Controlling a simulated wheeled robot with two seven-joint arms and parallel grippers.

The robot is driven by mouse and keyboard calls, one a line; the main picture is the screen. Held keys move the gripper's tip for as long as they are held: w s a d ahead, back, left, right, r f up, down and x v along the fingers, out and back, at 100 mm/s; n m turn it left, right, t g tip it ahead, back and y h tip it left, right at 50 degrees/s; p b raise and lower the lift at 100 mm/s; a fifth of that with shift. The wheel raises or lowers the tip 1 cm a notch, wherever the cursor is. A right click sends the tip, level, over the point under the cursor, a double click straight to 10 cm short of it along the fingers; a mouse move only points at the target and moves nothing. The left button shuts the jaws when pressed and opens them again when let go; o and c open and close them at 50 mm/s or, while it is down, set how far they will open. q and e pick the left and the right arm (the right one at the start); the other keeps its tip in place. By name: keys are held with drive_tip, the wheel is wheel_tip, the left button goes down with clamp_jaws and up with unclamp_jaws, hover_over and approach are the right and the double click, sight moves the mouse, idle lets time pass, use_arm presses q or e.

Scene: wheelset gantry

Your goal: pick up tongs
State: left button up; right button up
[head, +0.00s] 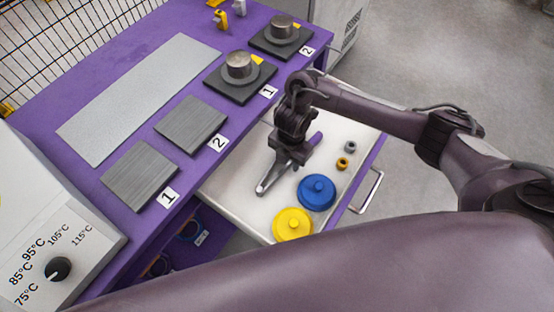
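The tongs (270,181) lie in the open white drawer, with grey metal jaws toward the lower left and what looks like a purple handle end toward the upper right. My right gripper (292,150) reaches down from above over the middle of the tongs and hides that part. Its fingertips are at or very close to the tongs, but I cannot see whether they are closed on them. My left gripper is out of the picture.
The drawer (231,192) also holds a blue lidded disc (316,193), a yellow one (292,225) and two small nuts (342,163). The purple bench (84,178) beside it carries grey plates, metal cylinders on dark bases and a temperature dial box (35,235).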

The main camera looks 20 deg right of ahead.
drive_tip(key=shift+f, duration=0.35)
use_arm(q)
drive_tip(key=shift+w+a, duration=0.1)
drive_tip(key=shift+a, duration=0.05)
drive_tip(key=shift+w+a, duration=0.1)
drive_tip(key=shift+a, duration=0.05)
use_arm(e)
clamp_jaws()
drive_tip(key=shift+r, duration=0.2)
